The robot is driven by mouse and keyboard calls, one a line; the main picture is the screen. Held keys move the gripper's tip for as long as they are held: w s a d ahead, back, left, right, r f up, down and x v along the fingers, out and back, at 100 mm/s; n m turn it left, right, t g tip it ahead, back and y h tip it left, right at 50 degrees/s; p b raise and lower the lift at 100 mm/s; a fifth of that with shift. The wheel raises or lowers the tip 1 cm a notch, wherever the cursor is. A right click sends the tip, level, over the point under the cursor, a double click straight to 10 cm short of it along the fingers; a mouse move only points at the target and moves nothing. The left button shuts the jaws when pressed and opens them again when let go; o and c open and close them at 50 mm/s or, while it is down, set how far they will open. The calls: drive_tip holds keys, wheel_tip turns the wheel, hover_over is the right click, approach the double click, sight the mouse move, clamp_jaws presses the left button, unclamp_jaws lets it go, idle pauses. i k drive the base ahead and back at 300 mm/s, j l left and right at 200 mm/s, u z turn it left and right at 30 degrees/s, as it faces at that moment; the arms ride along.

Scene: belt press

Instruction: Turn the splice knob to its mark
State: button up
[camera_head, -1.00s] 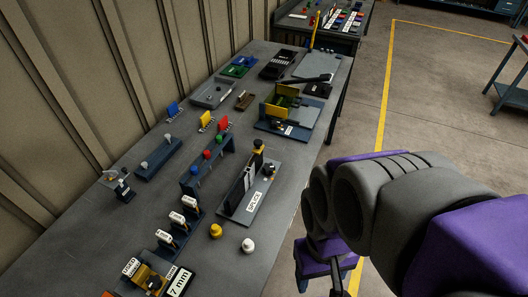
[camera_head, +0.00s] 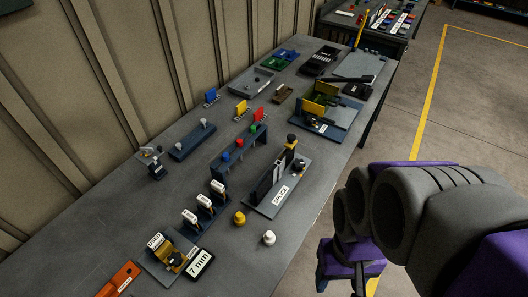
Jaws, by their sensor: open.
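The splice station is a grey plate (camera_head: 262,206) with a white SPLICE label (camera_head: 281,195), near the middle of the bench. Dark upright plates stand along its left side. A small dark knob (camera_head: 299,166) sits toward its far end, beside a black-topped post with yellow on it (camera_head: 291,142). The knob's mark and its angle are too small to read. My gripper (camera_head: 342,284) hangs below my purple and grey arm at the lower right, beyond the bench's right edge. It is open, empty and well apart from the knob.
A yellow knob (camera_head: 239,218) and a white knob (camera_head: 269,238) stand on the bench (camera_head: 235,268) in front of the station. A rack with coloured knobs (camera_head: 238,154) is to its left. A 7 mm sign (camera_head: 201,263) is at the near end. Free floor lies right of the bench.

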sight(299, 165)
drive_tip(key=l+u, duration=0.15)
drive_tip(key=l, duration=1.15)
